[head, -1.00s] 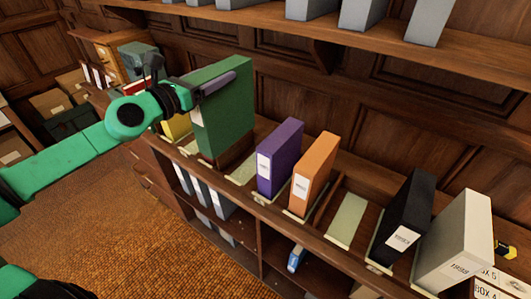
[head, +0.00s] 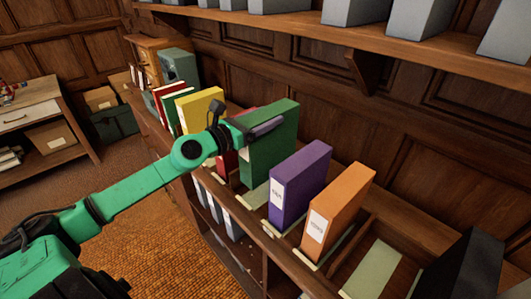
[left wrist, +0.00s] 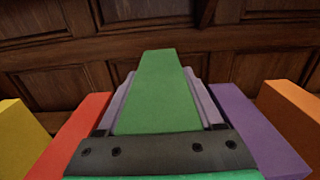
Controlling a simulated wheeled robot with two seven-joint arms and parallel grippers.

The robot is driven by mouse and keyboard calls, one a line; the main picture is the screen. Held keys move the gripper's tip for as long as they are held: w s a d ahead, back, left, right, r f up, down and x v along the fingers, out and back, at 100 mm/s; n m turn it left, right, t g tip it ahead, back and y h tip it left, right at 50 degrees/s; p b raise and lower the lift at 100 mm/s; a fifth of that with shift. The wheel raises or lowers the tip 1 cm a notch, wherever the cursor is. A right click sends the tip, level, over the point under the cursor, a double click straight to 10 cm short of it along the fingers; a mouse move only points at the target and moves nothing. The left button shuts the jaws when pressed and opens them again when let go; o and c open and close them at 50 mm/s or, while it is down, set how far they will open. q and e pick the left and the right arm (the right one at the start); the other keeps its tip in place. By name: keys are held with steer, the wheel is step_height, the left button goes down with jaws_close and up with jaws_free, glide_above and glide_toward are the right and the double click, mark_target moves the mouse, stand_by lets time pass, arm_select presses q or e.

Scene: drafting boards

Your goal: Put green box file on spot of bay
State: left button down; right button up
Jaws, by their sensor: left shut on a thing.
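The green box file (head: 275,145) stands upright in the grasp of my left gripper (head: 264,126), over the shelf between the red file (head: 228,160) and the purple box file (head: 299,185). In the left wrist view the green file (left wrist: 158,90) lies between both fingers, with the red file on its left and the purple file on its right. A pale green spot (head: 256,195) shows at the foot of the green file, beside the purple one. I cannot tell whether the file's underside touches it. My right gripper is out of view.
An orange box file (head: 338,215) stands right of the purple one. Beyond it are a wooden divider, a bare pale green spot (head: 371,270) and a black file (head: 462,270). A yellow file (head: 202,108) stands left of the red one. An upper shelf (head: 300,28) holds grey files.

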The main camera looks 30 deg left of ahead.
mark_target(244, 154)
arm_select(q)
step_height(244, 154, down, 8)
steer(key=shift+r+b, duration=0.1)
steer(key=shift+b, duration=0.85)
steer(key=shift+c, duration=0.2)
jaws_free()
steer(key=shift+s, duration=0.1)
steer(key=shift+s+a+f, duration=0.1)
steer(key=shift+s+f, duration=0.1)
steer(key=shift+s, duration=0.15)
steer(key=b+v, duration=0.4)
steer(key=v, duration=0.7)
steer(key=shift+s+r, duration=0.15)
steer(key=shift+r, duration=0.05)
